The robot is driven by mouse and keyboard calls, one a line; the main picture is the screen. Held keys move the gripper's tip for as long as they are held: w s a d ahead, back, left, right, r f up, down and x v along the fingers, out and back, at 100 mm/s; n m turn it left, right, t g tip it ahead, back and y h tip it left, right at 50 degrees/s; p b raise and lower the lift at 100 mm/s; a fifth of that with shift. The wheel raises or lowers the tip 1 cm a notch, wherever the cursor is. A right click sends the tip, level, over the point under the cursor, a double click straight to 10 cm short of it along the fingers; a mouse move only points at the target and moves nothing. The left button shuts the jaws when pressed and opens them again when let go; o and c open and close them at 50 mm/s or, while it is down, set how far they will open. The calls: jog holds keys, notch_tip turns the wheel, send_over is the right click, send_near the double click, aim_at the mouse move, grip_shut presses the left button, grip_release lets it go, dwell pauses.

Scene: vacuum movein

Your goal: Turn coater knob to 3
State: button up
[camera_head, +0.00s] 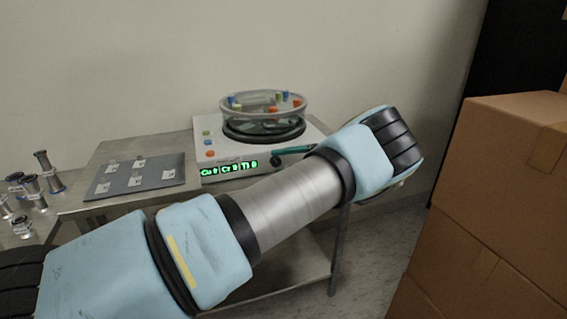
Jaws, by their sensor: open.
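The coater (212,150) is a white box on the metal table, with a clear round chamber (263,116) on top. Its front display (229,167) glows green and seems to read Cu 0, Cr 0, Ti 0. A small dark part (275,161), perhaps the knob, sits at the right of the front face; its setting is not readable. A thin teal bar (293,150) runs beside it toward my arm; I cannot tell whether it belongs to the coater or my gripper. My arm crosses in front, hiding the lower right front. I cannot make out my gripper.
A grey plate (120,182) with several small labelled pieces lies left of the coater. Several metal fittings (32,188) stand at the far left. Stacked cardboard boxes (500,190) fill the right side. A wall is close behind the table (110,151).

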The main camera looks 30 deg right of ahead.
jog(key=shift+d, duration=0.1)
jog(key=b+v, duration=0.3)
jog(key=v, duration=0.7)
jog(key=shift+s+d+b, duration=0.15)
jog(key=shift+d+b, duration=0.1)
jog(key=shift+b, duration=0.15)
